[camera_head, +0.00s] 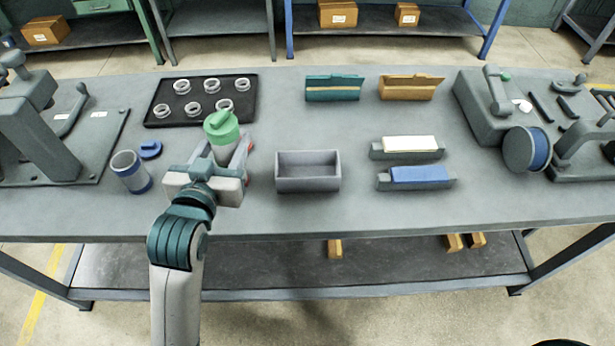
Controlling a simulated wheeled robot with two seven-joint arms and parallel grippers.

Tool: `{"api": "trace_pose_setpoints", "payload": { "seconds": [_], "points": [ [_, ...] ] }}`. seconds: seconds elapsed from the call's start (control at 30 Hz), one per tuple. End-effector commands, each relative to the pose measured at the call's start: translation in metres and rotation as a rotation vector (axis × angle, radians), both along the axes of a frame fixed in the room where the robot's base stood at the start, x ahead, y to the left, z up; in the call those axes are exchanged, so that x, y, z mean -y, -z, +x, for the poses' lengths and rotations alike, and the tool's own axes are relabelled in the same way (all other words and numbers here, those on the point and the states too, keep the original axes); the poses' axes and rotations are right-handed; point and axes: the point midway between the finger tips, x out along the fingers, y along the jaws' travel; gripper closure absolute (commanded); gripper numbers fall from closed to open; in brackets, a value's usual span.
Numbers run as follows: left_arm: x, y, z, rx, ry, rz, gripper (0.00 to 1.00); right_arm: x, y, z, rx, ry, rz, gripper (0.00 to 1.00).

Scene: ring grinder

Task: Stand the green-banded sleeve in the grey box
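The green-banded sleeve (226,153) is pale and mostly hidden by my gripper. A green cap with a raised knob (221,124) shows at its top, and it looks upright. My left gripper (233,156) reaches it from the front, with its fingers around the sleeve. I cannot tell whether they are closed on it, or whether the sleeve touches the table. The grey box (307,183) is open and empty, to the right of my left gripper and apart from it. My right gripper is not in view.
A blue-banded sleeve (131,173) and a blue cap (151,150) are on the left. A black tray (160,96) with several rings lies behind. Blue and white blocks in holders (418,184) are right of the box. Machines stand at both table ends. The table before the box is clear.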

Motion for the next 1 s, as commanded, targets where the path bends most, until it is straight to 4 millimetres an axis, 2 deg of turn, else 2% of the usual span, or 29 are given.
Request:
{"api": "trace_pose_setpoints", "payload": {
  "seconds": [0.03,0.2,0.3,0.43,0.6,1.0],
  "points": [
    [0.017,0.001,-0.004,0.000,0.040,-0.001,0.68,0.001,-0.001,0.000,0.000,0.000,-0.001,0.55],
    [0.077,0.004,-0.025,-0.002,0.183,-0.002,0.68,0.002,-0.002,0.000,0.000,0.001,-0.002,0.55],
    [0.108,0.005,-0.038,0.002,0.257,-0.004,0.68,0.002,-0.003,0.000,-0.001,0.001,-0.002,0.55],
    [0.136,0.005,-0.052,0.006,0.327,-0.008,0.68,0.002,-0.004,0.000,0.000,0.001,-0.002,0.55],
    [0.151,0.004,-0.061,0.008,0.365,-0.010,0.68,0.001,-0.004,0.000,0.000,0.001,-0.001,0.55],
    [0.151,0.005,-0.059,0.008,0.366,-0.010,0.68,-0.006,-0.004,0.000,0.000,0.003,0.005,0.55]
  ]
}}
